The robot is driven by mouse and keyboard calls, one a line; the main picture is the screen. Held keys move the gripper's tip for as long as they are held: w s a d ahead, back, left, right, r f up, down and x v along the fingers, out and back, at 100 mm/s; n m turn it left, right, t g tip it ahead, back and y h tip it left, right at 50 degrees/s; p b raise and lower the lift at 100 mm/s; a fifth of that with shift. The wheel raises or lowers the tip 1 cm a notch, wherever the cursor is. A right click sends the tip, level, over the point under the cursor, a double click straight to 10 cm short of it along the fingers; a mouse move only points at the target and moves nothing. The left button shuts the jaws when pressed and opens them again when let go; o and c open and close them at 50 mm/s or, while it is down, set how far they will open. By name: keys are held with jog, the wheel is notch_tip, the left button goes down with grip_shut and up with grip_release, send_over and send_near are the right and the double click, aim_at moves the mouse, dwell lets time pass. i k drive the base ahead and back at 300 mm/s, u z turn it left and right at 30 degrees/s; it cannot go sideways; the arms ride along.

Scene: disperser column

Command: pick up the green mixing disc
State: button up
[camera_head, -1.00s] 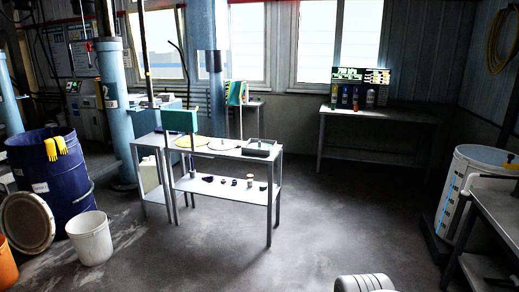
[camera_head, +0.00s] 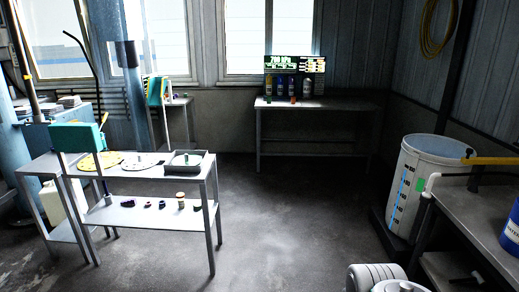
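I cannot make out a green mixing disc for certain. On the top of the metal two-level table (camera_head: 130,172) lie a flat yellow disc (camera_head: 98,161) and a flat white disc (camera_head: 140,161), with a dark grey tray (camera_head: 184,163) to their right. Several small dark pieces and a small tan-topped piece (camera_head: 181,199) stand on its lower shelf; their shapes are too small to tell. My gripper is not in view; only a pale part of my arm shows at the bottom right.
A white graduated tank (camera_head: 412,190) with a green patch stands at right, beside a workbench (camera_head: 480,215) with a blue container (camera_head: 511,232). A back table (camera_head: 330,104) holds several bottles under a display (camera_head: 295,64). The floor (camera_head: 290,225) between is clear.

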aim_at(186, 159)
jog(key=z, duration=0.15)
jog(key=i, duration=2.35)
jog(key=u, duration=0.45)
jog(key=i, duration=1.15)
jog(key=u, duration=1.7)
jog(key=i, duration=1)
jog(key=u, duration=0.75)
